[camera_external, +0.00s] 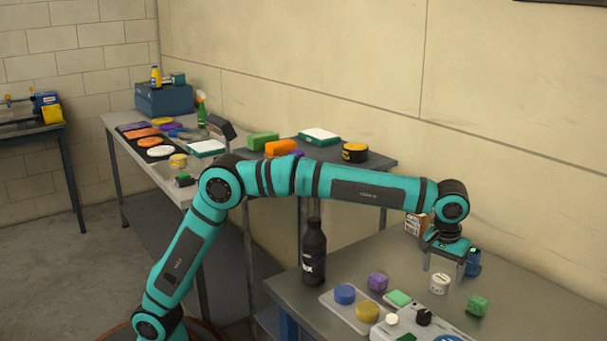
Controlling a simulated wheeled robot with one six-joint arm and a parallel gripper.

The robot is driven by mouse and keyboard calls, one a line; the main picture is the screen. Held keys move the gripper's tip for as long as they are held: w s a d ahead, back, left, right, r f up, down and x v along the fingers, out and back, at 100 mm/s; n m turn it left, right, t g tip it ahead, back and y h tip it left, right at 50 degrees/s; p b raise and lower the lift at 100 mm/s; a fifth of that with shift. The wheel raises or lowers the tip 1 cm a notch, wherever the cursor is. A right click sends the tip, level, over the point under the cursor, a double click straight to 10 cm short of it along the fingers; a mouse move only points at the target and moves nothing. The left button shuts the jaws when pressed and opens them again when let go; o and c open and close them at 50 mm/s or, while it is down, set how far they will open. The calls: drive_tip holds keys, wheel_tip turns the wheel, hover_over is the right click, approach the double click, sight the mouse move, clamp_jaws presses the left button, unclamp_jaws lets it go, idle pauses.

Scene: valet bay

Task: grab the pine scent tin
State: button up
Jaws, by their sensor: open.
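My gripper (444,267) is open and empty, fingers pointing down, above the right-hand table. A small green block-like item (477,305) with a dark mark on top stands to the right of and nearer than the gripper. It may be the pine scent tin, but its label is too small to read. A similar purple item (377,282) stands to the left. A round white tin (440,284) with dark marks sits just below the gripper, apart from the fingertips as far as I can tell.
A tray holds a blue tin (344,294) and a yellow tin (367,312). A flat green piece (398,298) lies near it. A dark bottle (314,252) stands at the table's left edge. A blue item (473,262) is close behind the gripper. The table's right side is clear.

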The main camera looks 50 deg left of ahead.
sight(441, 279)
wheel_tip(441, 279, down, 4)
drive_tip(key=shift+w+r, duration=0.15)
drive_tip(key=shift+r, duration=0.1)
drive_tip(key=shift+c, duration=0.3)
drive_tip(key=c, duration=1)
drive_tip(key=shift+r, duration=0.1)
